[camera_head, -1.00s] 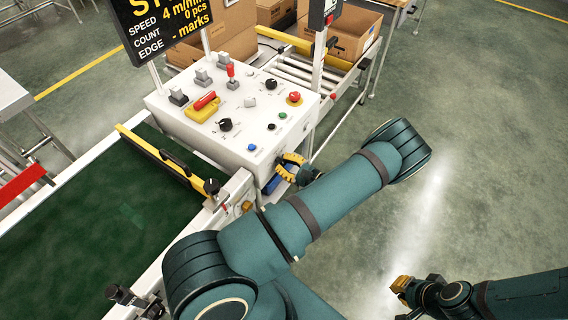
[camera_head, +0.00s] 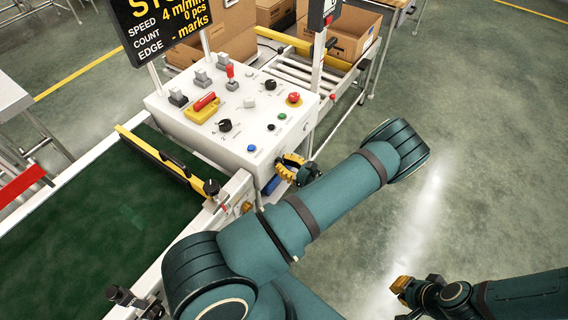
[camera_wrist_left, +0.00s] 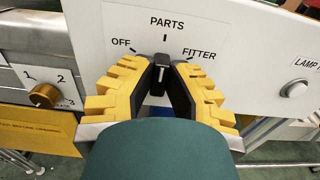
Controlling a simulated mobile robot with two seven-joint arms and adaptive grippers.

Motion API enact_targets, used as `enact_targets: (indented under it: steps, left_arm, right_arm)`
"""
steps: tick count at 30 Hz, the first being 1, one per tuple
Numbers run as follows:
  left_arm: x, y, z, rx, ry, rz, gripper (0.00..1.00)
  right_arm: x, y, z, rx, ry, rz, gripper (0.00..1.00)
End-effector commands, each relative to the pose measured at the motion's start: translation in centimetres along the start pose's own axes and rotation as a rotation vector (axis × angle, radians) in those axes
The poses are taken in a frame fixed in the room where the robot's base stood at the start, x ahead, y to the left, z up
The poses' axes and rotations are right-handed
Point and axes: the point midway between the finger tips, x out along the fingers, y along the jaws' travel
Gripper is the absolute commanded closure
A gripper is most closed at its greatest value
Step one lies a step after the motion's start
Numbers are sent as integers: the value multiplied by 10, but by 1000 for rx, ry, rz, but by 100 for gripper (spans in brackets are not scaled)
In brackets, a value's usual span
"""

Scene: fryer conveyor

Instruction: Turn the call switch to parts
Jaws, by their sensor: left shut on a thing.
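The call switch (camera_wrist_left: 161,63) is a small dark knob on a white panel, seen in the left wrist view with the labels OFF, PARTS and FITTER around it. A dark tick stands under PARTS, straight above the knob. My left gripper (camera_wrist_left: 162,72) is shut on the knob, one yellow-backed finger on each side. The knob looks roughly upright, but the fingers partly hide where it points. In the head view my left gripper (camera_head: 288,168) is at the control box's front side. My right gripper (camera_head: 401,286) hangs over the floor at lower right, clear of everything; its opening is unclear.
The white control box (camera_head: 185,128) carries several buttons and knobs on top, including a red mushroom button (camera_head: 294,98). A brass knob (camera_wrist_left: 44,95) marked 1, 2, 3 is left of my fingers. A lamp button (camera_wrist_left: 295,88) is to the right. The green conveyor (camera_head: 90,225) lies left.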

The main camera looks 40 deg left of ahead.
Motion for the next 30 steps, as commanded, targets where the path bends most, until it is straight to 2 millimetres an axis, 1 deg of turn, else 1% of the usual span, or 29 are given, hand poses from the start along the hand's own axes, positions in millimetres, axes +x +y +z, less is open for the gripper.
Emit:
enact_targets:
  steps: [3,4,6,15,19,23,30]
  left_arm:
    - [1,0,1,-1,-3,1,100]
    - [1,0,1,-1,-3,1,76]
    - [1,0,1,-1,-3,1,54]
    - [0,0,0,-1,-1,0,54]
    - [-8,0,0,-2,-1,-1,54]
    - [-28,-1,0,-1,0,-3,54]
    - [-77,-1,0,-2,-1,-3,54]
  right_arm:
    - [0,0,0,0,0,0,100]
    - [0,0,0,0,0,0,100]
    - [0,0,0,0,0,0,100]
    - [0,0,0,0,0,0,100]
    - [0,0,0,0,0,0,100]
    - [0,0,0,0,0,0,100]
    - [0,0,0,0,0,0,100]
